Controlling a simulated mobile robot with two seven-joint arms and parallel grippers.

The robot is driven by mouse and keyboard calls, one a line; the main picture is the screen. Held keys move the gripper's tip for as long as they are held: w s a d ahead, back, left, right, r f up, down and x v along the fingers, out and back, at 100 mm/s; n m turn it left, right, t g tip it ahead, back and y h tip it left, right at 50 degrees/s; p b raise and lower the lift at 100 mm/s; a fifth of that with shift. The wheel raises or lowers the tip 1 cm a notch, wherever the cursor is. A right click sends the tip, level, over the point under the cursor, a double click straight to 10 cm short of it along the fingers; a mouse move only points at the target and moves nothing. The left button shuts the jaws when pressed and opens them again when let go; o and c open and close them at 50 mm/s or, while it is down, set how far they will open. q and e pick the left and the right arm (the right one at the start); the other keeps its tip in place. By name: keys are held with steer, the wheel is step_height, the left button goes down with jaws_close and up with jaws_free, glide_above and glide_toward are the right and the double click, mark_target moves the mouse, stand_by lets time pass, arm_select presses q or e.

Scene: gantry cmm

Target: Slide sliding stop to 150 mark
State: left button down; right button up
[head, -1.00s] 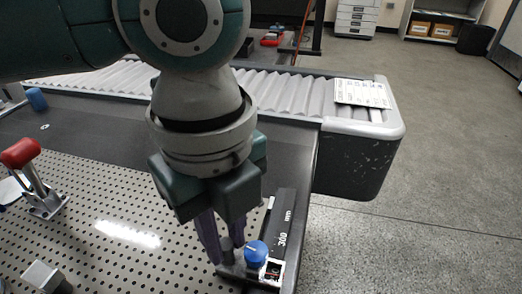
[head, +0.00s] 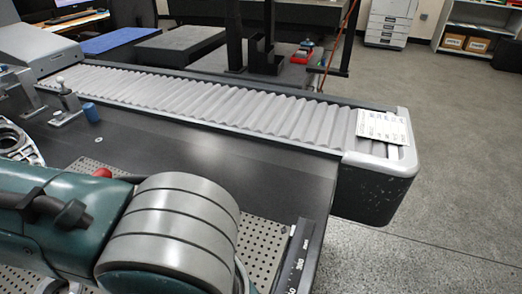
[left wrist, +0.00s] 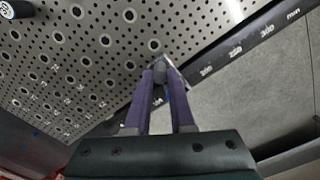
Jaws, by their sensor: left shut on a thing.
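My left gripper (left wrist: 157,70) shows in the left wrist view as two purple fingers closed together at the tips. They are shut on a small grey metal part of the sliding stop (left wrist: 174,74), mostly hidden behind them. The dark scale rail (left wrist: 250,44) runs diagonally there, with marks 200, 250 and 300 mm to the upper right of the fingers. A further mark shows partly between the fingers and is too small to read. In the head view the rail's end (head: 305,245) shows near 300; my left arm hides the stop and gripper. My right gripper is not in view.
The perforated plate (head: 262,245) lies left of the rail. A grey bellows cover (head: 230,112) with a paper sheet (head: 384,128) runs along the table's back. A blue cylinder (head: 91,112) and a clamp (head: 66,101) stand at left.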

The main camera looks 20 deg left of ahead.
arm_select(q)
steer(key=c, duration=0.8)
jaws_free()
steer(key=shift+o, duration=0.2)
steer(key=shift+r, duration=0.1)
step_height(320, 180, up, 10)
steer(key=p, duration=0.3)
steer(key=shift+s, duration=0.1)
